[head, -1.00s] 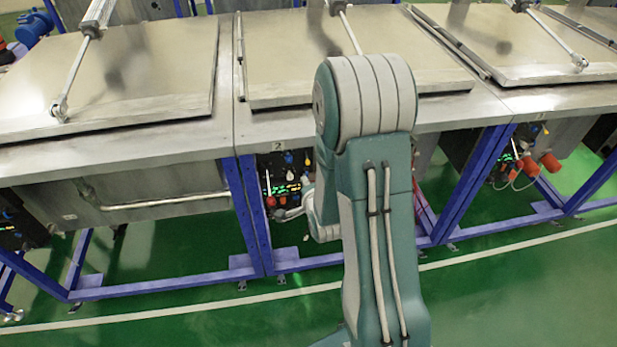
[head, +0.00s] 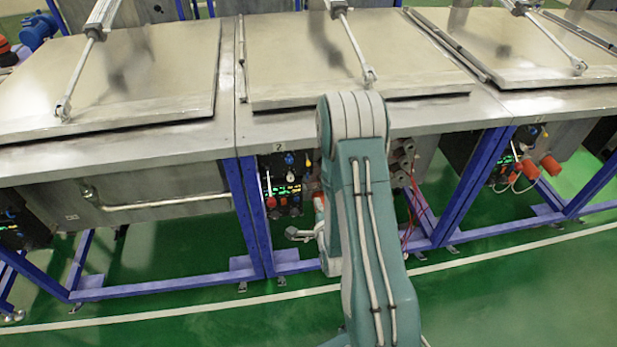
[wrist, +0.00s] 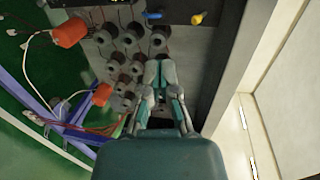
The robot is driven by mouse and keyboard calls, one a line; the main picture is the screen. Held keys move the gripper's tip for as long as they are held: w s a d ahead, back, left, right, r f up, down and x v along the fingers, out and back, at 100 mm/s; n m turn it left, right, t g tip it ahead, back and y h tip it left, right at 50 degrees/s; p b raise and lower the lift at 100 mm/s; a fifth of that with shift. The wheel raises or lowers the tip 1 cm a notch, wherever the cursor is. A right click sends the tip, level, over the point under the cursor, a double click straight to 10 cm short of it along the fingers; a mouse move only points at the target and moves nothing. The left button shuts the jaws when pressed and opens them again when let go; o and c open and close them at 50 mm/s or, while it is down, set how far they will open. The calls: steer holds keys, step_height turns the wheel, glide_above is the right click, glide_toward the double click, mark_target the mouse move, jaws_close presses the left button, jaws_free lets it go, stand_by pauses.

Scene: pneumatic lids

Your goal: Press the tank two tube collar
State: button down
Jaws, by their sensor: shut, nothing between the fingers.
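Tank two (head: 345,60) is the middle tank, with a small "2" plate (head: 279,147) on its front edge. Its control panel (head: 285,185) sits under that edge, partly hidden by my arm. In the wrist view, several dark round tube collars (wrist: 130,33) stand in rows on a grey panel. My gripper (wrist: 160,66) is shut and empty, its fingertips pointing at the collars. One collar (wrist: 158,40) lies just beyond the tips; I cannot tell whether they touch.
Orange plugs (wrist: 70,32) with white cables stand left of the collars. A blue knob (wrist: 153,15) and a yellow knob (wrist: 198,18) are above them. Red tubes (head: 413,205) hang right of my arm. The blue frame legs (head: 248,215) flank the panel. Green floor in front is clear.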

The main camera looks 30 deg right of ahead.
mark_target(307, 173)
steer(key=x, duration=1.2)
steer(key=shift+w+d+f, duration=0.1)
steer(key=shift+w+f, duration=0.1)
steer(key=shift+w, duration=0.1)
steer(key=shift+w+d, duration=0.1)
steer(key=shift+w, duration=0.2)
steer(key=shift+w, duration=0.1)
